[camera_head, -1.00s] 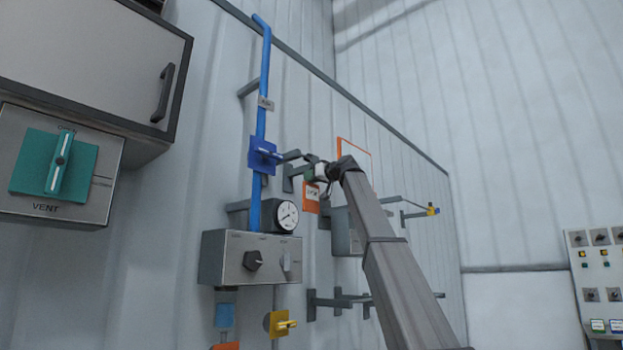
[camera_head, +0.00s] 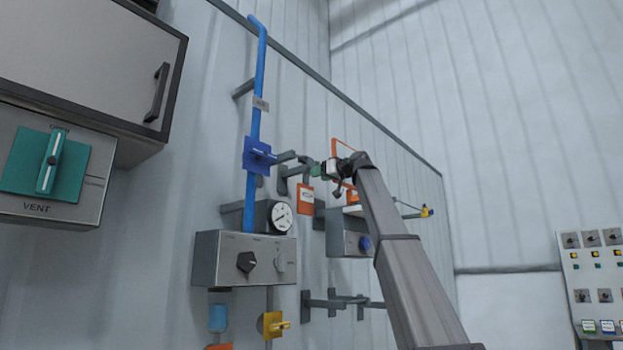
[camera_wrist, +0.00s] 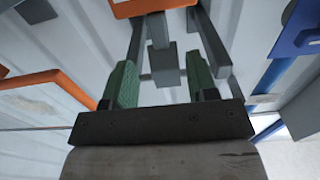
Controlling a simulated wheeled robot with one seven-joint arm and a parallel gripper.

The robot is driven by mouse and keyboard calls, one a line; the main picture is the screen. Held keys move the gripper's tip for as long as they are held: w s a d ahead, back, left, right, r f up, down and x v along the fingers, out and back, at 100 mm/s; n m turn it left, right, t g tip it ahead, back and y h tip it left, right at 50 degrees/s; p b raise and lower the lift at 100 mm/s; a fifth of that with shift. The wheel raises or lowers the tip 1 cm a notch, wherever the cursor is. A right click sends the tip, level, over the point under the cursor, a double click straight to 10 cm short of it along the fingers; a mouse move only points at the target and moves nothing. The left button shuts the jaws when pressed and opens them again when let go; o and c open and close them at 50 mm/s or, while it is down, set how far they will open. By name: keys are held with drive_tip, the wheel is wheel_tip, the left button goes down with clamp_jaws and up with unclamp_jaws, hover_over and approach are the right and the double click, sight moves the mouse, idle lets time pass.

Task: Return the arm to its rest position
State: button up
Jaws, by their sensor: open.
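My gripper (camera_head: 314,172) is at the end of my raised, outstretched arm, in front of the wall of hooks and controls. In the wrist view, its two green fingers (camera_wrist: 160,72) stand apart, open. Grey bars and a grey block (camera_wrist: 166,62) show in the gap and beyond the fingertips. I cannot tell how far they are from the fingers. An orange part (camera_wrist: 150,7) shows above them. In the head view an orange tag (camera_head: 305,195) hangs just below the gripper.
Close left of the gripper are grey wall hooks and a blue pipe (camera_head: 259,80) with a blue valve (camera_head: 258,155). A gauge (camera_head: 281,216), a knob box (camera_head: 235,272) and a blue-knob box (camera_head: 342,238) are below. Free room lies right of my arm.

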drive_tip(key=shift+v, duration=1.55)
